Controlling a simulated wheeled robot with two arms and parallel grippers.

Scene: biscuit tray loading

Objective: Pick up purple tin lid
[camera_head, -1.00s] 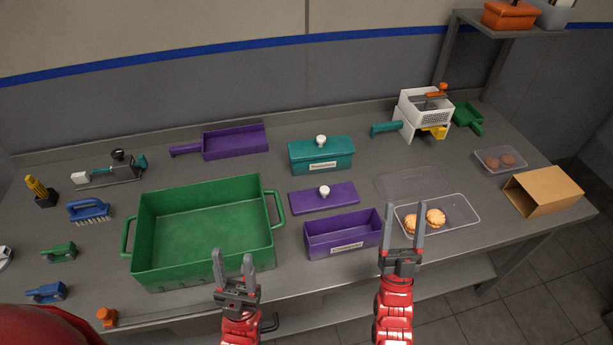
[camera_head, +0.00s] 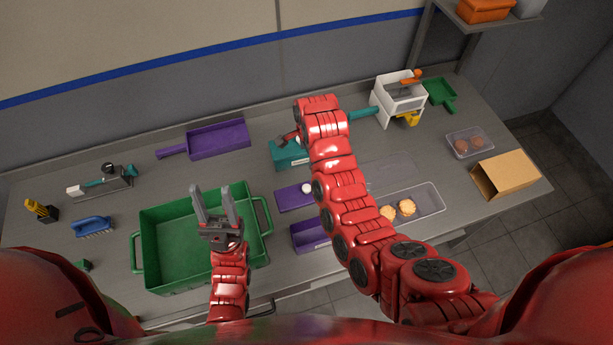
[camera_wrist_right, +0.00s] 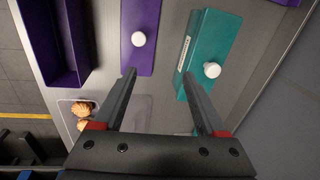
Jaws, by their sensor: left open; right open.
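The purple tin lid (camera_head: 290,199) lies flat on the table with a white knob, partly hidden by my right arm in the head view. In the right wrist view the lid (camera_wrist_right: 139,62) is at the top centre, knob facing the camera. My right gripper (camera_wrist_right: 159,75) is open and empty, one fingertip over the lid's near end and the other by the teal tin. In the head view it is mostly hidden behind its arm. My left gripper (camera_head: 212,190) is open and empty above the green tray (camera_head: 145,245).
The open purple tin (camera_head: 303,239) stands in front of the lid. The teal tin (camera_head: 285,156) with its knobbed lid stands behind it. A clear tray (camera_head: 430,200) with biscuits is to the right. A purple scoop-like pan (camera_head: 217,139) lies at the back left.

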